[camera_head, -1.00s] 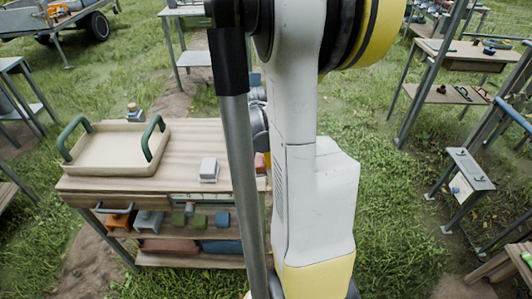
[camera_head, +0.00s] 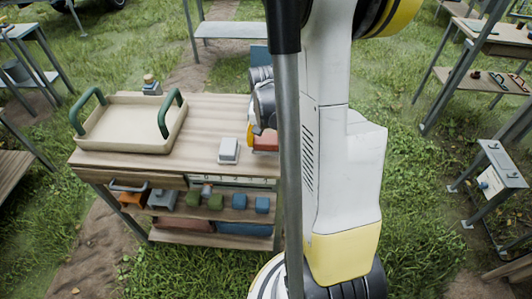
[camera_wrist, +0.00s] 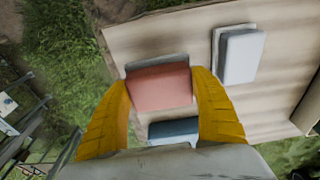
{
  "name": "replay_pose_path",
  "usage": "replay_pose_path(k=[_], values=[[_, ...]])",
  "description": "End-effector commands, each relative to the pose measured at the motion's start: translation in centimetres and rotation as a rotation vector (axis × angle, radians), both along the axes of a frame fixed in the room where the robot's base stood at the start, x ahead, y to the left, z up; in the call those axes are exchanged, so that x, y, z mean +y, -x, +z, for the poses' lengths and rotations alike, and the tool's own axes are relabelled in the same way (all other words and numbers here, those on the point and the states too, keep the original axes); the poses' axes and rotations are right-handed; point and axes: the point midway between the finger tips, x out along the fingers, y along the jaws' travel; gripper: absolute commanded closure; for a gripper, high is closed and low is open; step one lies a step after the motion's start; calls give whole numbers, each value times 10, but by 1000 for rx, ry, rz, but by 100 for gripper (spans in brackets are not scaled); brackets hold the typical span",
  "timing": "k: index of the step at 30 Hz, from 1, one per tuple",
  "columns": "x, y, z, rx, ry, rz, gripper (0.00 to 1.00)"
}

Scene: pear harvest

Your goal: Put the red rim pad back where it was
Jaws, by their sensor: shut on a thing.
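The red rim pad (camera_wrist: 160,88) is a reddish block between the two yellow fingers of my gripper (camera_wrist: 162,95) in the wrist view. The fingers are shut on it from both sides. In the head view the red pad (camera_head: 265,141) shows at the right end of the wooden workbench top (camera_head: 195,140), with my gripper (camera_head: 256,135) beside it, partly hidden by my arm. A grey edge shows just behind the pad in the wrist view. I cannot tell whether the pad touches the bench.
A white block on a grey base (camera_head: 229,150) lies left of the pad, also in the wrist view (camera_wrist: 239,55). A blue block (camera_wrist: 174,131) lies near the gripper. A beige tray with green handles (camera_head: 130,145) stands at the left. Shelves below hold several coloured blocks.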

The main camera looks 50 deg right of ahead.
Motion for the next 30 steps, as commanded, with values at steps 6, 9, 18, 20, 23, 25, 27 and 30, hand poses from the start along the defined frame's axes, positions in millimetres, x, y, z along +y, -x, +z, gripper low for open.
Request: replay_pose_path(k=[6,9,18,20,23,25,27,30], values=[[0,-1,-26,0,0,0,63],[0,-1,-40,0,0,0,63],[0,-1,-41,0,0,0,63],[0,-1,-44,0,0,0,63],[0,-1,-43,0,0,0,12],[0,-1,-43,0,0,0,6],[0,-1,-43,0,0,0,6],[0,-1,-43,0,0,0,6]])
